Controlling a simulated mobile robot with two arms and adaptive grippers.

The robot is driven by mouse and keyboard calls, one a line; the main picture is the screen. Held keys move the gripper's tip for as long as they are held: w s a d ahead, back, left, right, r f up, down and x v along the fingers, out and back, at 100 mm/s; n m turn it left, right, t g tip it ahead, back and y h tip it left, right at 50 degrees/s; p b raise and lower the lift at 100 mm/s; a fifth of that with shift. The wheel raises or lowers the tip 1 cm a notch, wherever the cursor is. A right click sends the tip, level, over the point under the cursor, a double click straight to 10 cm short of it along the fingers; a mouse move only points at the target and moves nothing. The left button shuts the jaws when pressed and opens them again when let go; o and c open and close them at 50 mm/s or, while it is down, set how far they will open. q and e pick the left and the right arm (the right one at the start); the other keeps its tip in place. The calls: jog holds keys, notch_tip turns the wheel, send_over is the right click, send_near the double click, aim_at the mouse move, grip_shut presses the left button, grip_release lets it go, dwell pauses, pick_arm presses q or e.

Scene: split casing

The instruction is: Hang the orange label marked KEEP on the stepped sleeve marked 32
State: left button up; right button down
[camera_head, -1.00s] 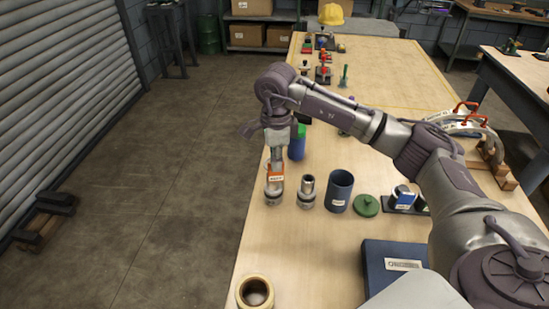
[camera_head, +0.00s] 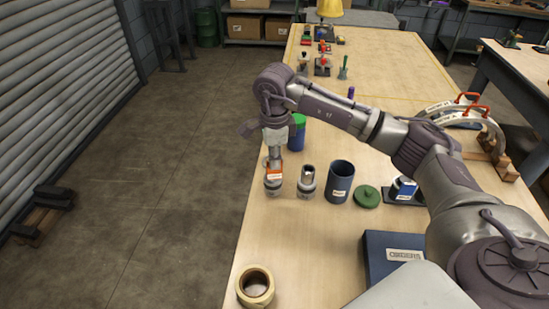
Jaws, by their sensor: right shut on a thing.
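My right gripper (camera_head: 274,153) points down at the left edge of the table and is shut on the orange label (camera_head: 274,171). The label hangs at a metallic stepped sleeve (camera_head: 273,187), over or in front of its upper part; whether it is around the sleeve or touching it I cannot tell. A second, similar metallic sleeve (camera_head: 306,183) stands upright just to the right, with its top open. Both sleeves carry small pale markings too small to read, so I cannot tell which is 32. My left gripper is not in view.
A dark blue open cylinder (camera_head: 340,183) and a green lid (camera_head: 367,197) stand right of the sleeves. A blue bottle with green top (camera_head: 297,134) is behind the gripper. A tape roll (camera_head: 255,287) and a blue box (camera_head: 377,262) are nearer. Table between is clear.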

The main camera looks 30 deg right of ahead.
jog(key=shift+b, duration=0.4)
dwell(0.6)
jog(key=shift+f, duration=0.15)
jog(key=shift+f+b, duration=1)
jog(key=shift+f, duration=0.15)
jog(key=shift+f+b, duration=0.3)
jog(key=shift+f, duration=0.1)
